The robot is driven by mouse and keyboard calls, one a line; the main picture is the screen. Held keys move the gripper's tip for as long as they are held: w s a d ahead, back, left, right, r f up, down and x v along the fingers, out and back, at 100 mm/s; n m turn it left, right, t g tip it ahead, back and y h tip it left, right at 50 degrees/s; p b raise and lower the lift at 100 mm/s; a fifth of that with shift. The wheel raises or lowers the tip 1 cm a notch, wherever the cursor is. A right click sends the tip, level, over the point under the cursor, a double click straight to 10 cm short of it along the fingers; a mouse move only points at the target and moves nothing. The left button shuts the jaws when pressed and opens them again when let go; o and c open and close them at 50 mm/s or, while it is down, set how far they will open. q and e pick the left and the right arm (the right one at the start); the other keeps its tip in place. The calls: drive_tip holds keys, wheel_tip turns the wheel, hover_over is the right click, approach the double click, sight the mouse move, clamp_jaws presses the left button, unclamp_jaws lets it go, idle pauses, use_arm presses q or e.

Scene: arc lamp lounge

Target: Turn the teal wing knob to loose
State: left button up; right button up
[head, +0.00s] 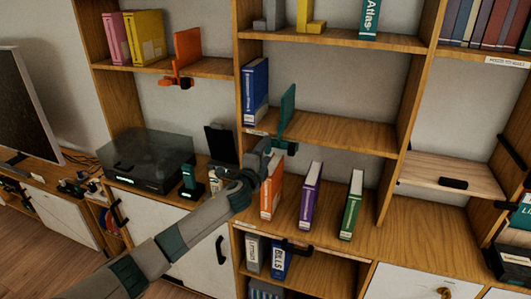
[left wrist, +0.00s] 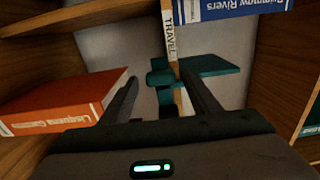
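A teal bookend clamp (head: 288,108) grips the front edge of the middle shelf, its plate standing above the board. Its teal lower part, with what looks like the wing knob (head: 291,148), shows under the edge. My left gripper (head: 268,147) is close beside it. The teal plate (left wrist: 212,65) extends to the right. Whether the fingers touch the knob cannot be told. My right gripper is not in view.
A blue book (head: 256,92) stands on the same shelf. Below are an orange book (head: 271,192), close to my left gripper, a purple book (head: 310,194) and a green book (head: 351,204). An orange bookend clamp (head: 187,50) sits on the upper left shelf.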

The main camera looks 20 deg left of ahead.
use_arm(q)
drive_tip(key=shift+s, duration=0.1)
drive_tip(key=s+b, duration=0.4)
drive_tip(key=s, duration=1.3)
drive_tip(key=shift+s+a, duration=0.15)
drive_tip(key=shift+a, duration=0.15)
